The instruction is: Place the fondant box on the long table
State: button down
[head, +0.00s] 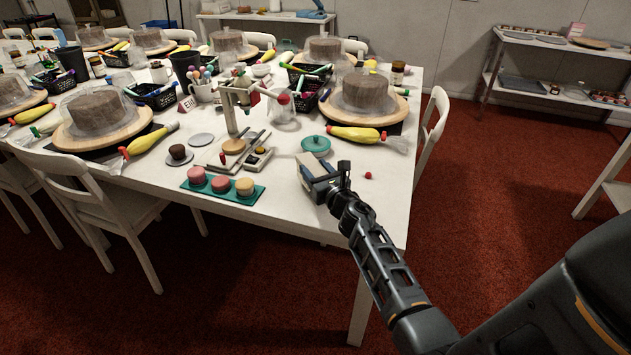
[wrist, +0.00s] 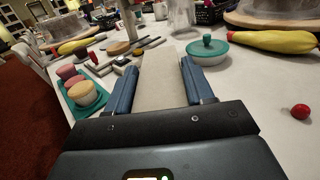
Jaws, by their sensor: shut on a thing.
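My gripper (head: 321,179) is at the near right part of the long table (head: 375,222), low over its white top. In the wrist view, its two blue fingers (wrist: 159,76) are shut on the sides of a plain pale box, the fondant box (wrist: 162,92). The box points away from me, and only its pale upper face shows clearly. In the head view, the box (head: 309,159) is partly hidden by the gripper. I cannot tell whether its underside touches the table.
A teal-lidded bowl (head: 316,144) stands just behind the box. A green tray with small cakes (head: 222,191) is to the left, and a small red ball (head: 368,175) to the right. A yellow piping bag (head: 355,134) lies farther back. The table's near right corner is clear.

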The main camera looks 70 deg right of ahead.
jog(key=shift+f+b, duration=0.45)
jog(key=shift+f, duration=0.6)
jog(key=shift+f, duration=0.15)
jog(key=shift+c, duration=2.1)
grip_release()
jog(key=b+v, duration=0.1)
jog(key=v, duration=0.9)
jog(key=shift+s+a, duration=0.15)
jog(key=shift+s, duration=0.1)
jog(key=shift+b+v, duration=0.3)
jog(key=shift+v, duration=0.5)
